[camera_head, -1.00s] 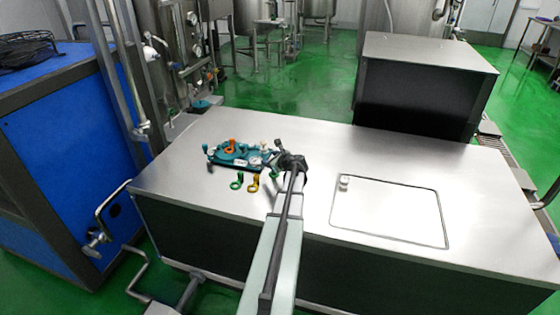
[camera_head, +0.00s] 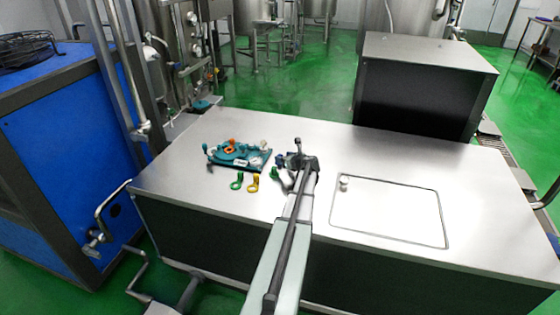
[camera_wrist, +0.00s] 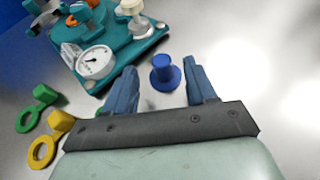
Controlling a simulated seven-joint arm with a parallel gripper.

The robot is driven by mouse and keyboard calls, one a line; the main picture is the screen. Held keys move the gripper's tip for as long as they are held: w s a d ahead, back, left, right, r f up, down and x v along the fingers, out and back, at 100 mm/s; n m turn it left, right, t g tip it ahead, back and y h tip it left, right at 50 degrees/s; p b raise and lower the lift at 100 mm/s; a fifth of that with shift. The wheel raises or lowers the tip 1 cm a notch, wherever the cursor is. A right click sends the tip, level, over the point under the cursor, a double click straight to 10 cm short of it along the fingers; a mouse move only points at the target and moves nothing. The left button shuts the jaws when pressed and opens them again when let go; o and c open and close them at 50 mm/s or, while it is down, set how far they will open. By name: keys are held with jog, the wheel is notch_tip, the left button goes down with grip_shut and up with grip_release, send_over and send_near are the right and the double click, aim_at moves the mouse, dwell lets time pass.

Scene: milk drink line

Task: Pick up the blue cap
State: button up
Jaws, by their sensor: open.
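The blue cap (camera_wrist: 165,73) stands upright on the steel table top, with a wide round base and a narrower stem. In the wrist view it lies between and slightly beyond the two fingers of my gripper (camera_wrist: 160,68), touching neither. My gripper is open and empty. In the head view my gripper (camera_head: 293,162) is over the table, just right of the teal fixture. The cap is hard to make out there beside the fingers.
The teal fixture (camera_wrist: 119,45) carries a round gauge (camera_wrist: 95,62), an orange part and a white knob, left of the cap. A green ring part (camera_wrist: 37,108) and a yellow ring part (camera_wrist: 51,139) lie nearby. The table right of the cap is clear up to a hatch (camera_head: 390,212).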

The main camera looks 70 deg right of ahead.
jog(key=shift+x, duration=3.3)
jog(key=shift+s+f, duration=0.1)
jog(key=shift+s, duration=0.05)
grip_shut()
